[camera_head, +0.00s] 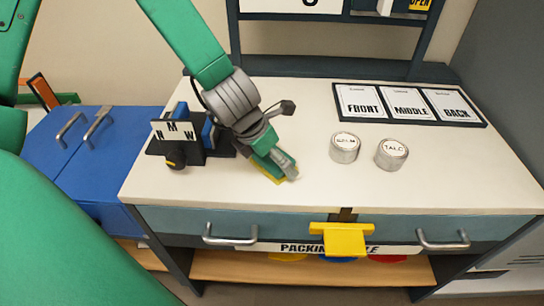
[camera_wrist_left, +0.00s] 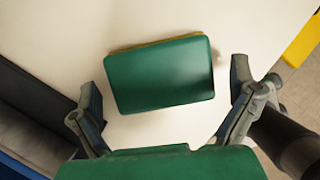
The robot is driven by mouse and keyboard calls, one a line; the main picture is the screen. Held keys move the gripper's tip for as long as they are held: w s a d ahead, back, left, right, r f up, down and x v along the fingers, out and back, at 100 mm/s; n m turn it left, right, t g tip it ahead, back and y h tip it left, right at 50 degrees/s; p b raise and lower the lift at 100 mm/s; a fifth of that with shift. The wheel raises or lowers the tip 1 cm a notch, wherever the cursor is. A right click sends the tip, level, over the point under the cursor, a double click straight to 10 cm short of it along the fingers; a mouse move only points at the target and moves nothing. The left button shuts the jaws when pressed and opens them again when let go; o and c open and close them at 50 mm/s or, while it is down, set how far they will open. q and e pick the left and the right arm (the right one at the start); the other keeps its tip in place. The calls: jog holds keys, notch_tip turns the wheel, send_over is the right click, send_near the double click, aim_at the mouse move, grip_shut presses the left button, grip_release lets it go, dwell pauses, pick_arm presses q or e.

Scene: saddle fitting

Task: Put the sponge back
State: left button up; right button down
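The sponge (camera_wrist_left: 158,75), green on top with a thin yellow edge, lies on the pale tabletop in the left wrist view. In the head view only a yellow strip of it (camera_head: 268,175) clearly shows under my left gripper (camera_head: 283,172), near the table's front edge. In the left wrist view my left gripper (camera_wrist_left: 165,110) is open, one finger on each side of the sponge, with small gaps showing. Whether the fingers reach down to its level is hard to tell. My right gripper is in neither view.
A dark stand (camera_head: 190,150) with blue parts and lettered white plates is left of my gripper. Two round tins, BALM (camera_head: 345,148) and TALC (camera_head: 391,154), stand right. A FRONT/MIDDLE/BACK tray (camera_head: 410,119) lies behind them. A yellow bracket (camera_head: 343,238) juts from the front. The right front tabletop is clear.

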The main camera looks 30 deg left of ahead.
pick_arm(q)
jog(key=shift+r, duration=0.15)
jog(key=p+v, duration=0.4)
jog(key=v, duration=0.8)
jog(key=shift+p, duration=0.35)
